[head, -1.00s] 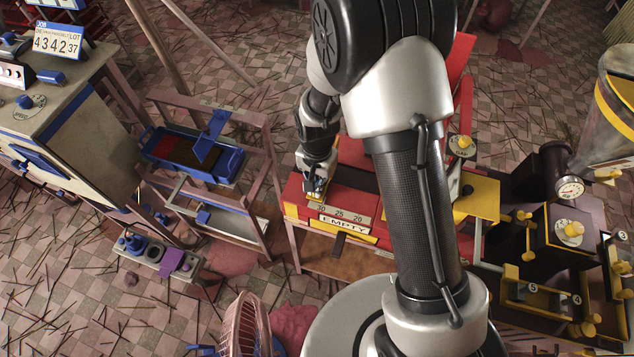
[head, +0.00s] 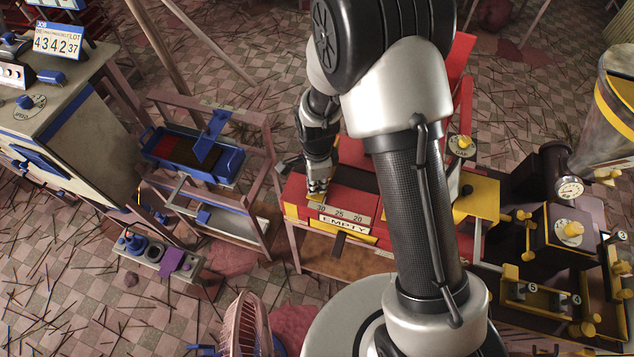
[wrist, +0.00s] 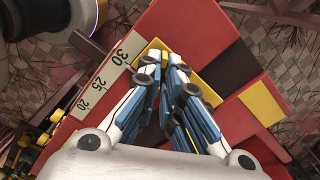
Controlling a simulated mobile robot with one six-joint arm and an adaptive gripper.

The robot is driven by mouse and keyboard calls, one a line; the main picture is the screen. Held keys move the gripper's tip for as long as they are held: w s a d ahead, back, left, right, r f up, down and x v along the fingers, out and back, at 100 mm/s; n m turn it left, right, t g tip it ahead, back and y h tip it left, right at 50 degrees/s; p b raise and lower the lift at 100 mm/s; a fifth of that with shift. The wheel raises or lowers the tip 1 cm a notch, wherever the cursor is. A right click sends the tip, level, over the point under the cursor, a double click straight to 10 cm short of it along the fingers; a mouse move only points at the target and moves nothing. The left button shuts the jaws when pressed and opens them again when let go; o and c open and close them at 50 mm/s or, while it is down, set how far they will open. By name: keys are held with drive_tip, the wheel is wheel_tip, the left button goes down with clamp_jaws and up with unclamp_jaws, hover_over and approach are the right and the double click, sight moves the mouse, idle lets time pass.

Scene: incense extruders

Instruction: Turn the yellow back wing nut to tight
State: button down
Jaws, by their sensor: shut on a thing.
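The red machine (head: 352,212) carries a white scale marked 30, 25, 20 (head: 343,214); the scale also shows in the wrist view (wrist: 103,82). My gripper (head: 317,192) points down at the back left end of this scale. In the wrist view my gripper (wrist: 164,72) has its fingers close together over a yellow piece (wrist: 154,48) that lies across a dark slot. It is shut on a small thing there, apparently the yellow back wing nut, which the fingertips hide. How far the nut is turned cannot be seen.
An EMPTY label (head: 343,222) is on the machine's front. A blue tray (head: 192,155) stands on a wooden frame to the left. A dark machine with yellow knobs (head: 570,230) is at the right. My arm covers part of the red machine.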

drive_tip(key=shift+m, duration=1.4)
drive_tip(key=c, duration=1.8)
unclamp_jaws()
wheel_tip(320, 180, up, 12)
drive_tip(key=shift+r, duration=0.1)
